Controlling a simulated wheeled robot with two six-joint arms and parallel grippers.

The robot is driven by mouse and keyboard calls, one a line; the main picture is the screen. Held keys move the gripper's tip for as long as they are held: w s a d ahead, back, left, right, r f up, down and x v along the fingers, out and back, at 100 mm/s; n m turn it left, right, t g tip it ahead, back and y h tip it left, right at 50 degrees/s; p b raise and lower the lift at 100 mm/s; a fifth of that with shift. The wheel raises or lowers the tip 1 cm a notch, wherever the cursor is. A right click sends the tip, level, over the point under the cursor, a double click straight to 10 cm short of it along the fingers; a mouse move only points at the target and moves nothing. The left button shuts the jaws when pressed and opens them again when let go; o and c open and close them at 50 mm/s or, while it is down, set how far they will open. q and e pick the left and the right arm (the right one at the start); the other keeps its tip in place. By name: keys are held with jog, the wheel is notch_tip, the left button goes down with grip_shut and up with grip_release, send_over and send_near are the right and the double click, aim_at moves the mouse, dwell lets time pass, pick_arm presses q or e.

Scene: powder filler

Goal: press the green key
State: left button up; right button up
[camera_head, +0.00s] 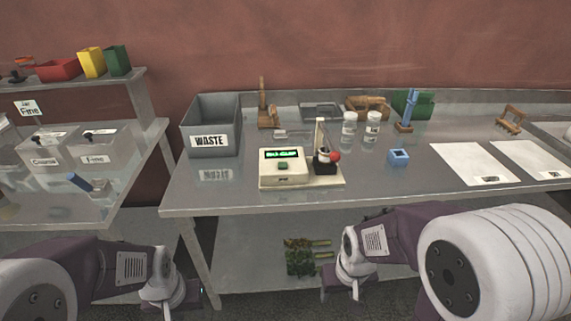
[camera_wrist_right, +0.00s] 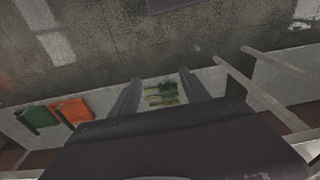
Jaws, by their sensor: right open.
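The green key (camera_head: 283,165) is a small dark green button on the front of a cream device (camera_head: 295,180), below its lit green display (camera_head: 282,154). The device stands near the front edge of the metal table. Nothing covers the key. My left gripper (camera_head: 207,296) is low at the bottom left, below table height; its fingers cannot be made out. My right gripper (camera_head: 328,284) is low in front of the table, apart from the device. In the right wrist view its two fingers (camera_wrist_right: 158,92) are spread with nothing held between them. The key is not visible there.
A grey WASTE bin (camera_head: 211,125) stands left of the device. Two jars (camera_head: 349,128), a blue block (camera_head: 398,158) and white sheets (camera_head: 470,163) are further right. The space above the key is clear.

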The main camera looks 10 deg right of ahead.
dwell(0.4)
grip_shut()
dwell(1.6)
